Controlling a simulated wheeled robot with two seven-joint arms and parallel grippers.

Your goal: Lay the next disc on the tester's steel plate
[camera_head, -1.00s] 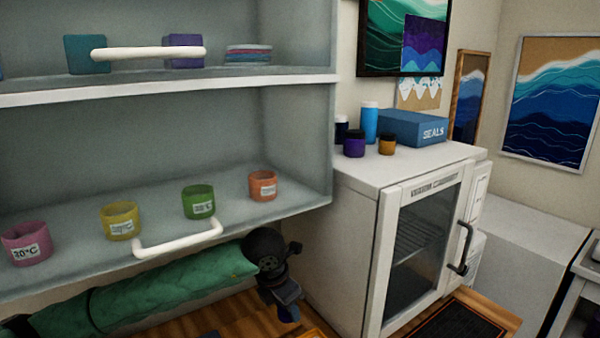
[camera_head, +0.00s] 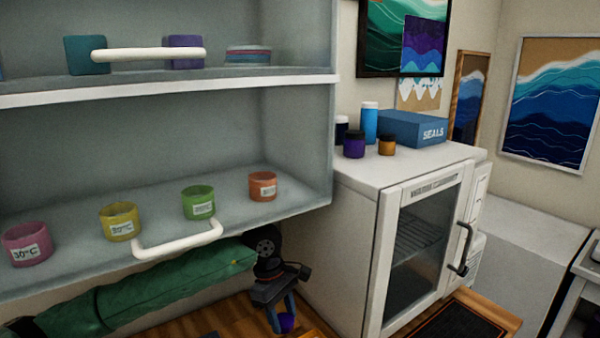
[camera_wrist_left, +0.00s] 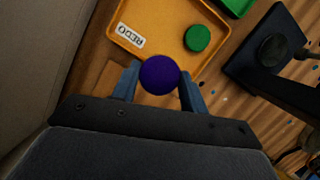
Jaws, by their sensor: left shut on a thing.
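My left gripper (camera_head: 282,316) hangs low at the bottom middle of the head view, under the shelf front. In the left wrist view its two blue fingers (camera_wrist_left: 159,88) are shut on a round purple disc (camera_wrist_left: 159,74). The disc also shows between the fingers in the head view (camera_head: 287,322). A green disc (camera_wrist_left: 197,38) lies in an orange tray marked REDO (camera_wrist_left: 158,41). A dark blue stand with a round dark part (camera_wrist_left: 247,72) is at the right of the wrist view; I cannot tell if it is the tester. No steel plate is clearly visible. My right gripper is out of view.
A shelf (camera_head: 100,262) with several coloured cups overhangs my left arm. A white oven-like cabinet (camera_head: 350,255) stands to the right of the gripper. A green tray (camera_wrist_left: 238,6) is partly in the wrist view. Wooden bench shows between the trays and stand.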

